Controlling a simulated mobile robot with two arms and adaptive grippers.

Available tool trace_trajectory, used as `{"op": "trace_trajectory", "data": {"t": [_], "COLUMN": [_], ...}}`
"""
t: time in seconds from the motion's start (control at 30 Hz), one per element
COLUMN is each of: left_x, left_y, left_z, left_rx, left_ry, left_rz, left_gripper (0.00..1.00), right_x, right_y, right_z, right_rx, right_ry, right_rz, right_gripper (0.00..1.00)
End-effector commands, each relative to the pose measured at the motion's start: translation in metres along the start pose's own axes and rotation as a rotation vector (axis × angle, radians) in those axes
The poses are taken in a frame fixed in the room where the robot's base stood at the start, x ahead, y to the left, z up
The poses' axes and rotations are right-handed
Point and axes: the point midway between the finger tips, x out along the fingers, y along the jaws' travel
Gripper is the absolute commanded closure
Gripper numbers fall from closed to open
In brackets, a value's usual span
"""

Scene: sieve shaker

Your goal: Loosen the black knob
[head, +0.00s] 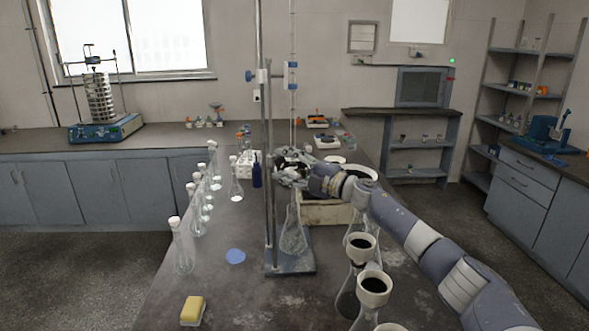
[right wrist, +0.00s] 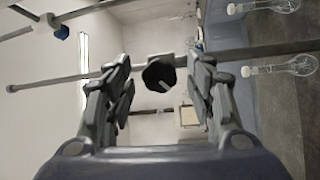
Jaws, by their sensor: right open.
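The black knob (right wrist: 158,76) shows in the right wrist view, just ahead of my right gripper and between its two spread fingers. It has a pale mark on its face and sits at a metal rod (right wrist: 255,52) that crosses the picture. My right gripper (right wrist: 163,70) is open, with a gap on both sides of the knob. In the head view my right gripper (head: 284,171) is at the upright stand (head: 268,215) on the middle bench, above a flask (head: 293,238). I cannot make out the knob there. My left gripper is not in view.
Several stoppered flasks (head: 184,250) line the bench's left side. Wide-mouthed flasks (head: 372,290) stand below my right arm. A blue bottle (head: 257,172) is left of the stand. A yellow sponge (head: 192,311) lies in front. A sieve shaker (head: 104,128) stands on the back-left counter.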

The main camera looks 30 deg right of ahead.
Motion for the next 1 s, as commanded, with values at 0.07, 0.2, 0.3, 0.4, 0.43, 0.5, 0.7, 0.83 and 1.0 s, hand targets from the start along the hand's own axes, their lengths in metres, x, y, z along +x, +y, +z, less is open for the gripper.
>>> {"op": "trace_trajectory", "data": {"t": [0.07,0.2,0.3,0.4,0.43,0.5,0.7,0.83,1.0], "left_x": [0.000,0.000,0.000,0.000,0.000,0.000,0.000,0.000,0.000], "left_y": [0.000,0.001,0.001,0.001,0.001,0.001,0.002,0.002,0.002], "left_z": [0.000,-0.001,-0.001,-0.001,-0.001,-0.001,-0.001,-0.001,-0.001], "left_rx": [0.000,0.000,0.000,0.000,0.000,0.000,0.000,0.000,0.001], "left_ry": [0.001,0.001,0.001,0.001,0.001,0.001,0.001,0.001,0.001], "left_rz": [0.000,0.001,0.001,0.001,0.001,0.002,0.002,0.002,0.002], "left_gripper": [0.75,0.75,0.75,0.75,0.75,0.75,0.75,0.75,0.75], "right_x": [-0.006,-0.027,-0.045,-0.063,-0.068,-0.079,-0.104,-0.113,-0.118], "right_y": [-0.001,-0.002,-0.003,-0.002,-0.003,-0.002,-0.003,-0.002,-0.001], "right_z": [0.001,0.001,0.001,0.000,0.001,0.001,0.001,0.001,0.000], "right_rx": [0.000,-0.001,0.000,-0.002,-0.001,0.000,0.001,0.000,0.000], "right_ry": [-0.001,-0.001,-0.002,-0.001,-0.002,-0.002,-0.001,-0.001,0.000], "right_rz": [-0.002,-0.004,-0.005,-0.006,-0.005,-0.004,-0.005,-0.003,-0.001], "right_gripper": [0.50,0.50,0.50,0.50,0.50,0.50,0.50,0.50,0.50]}}
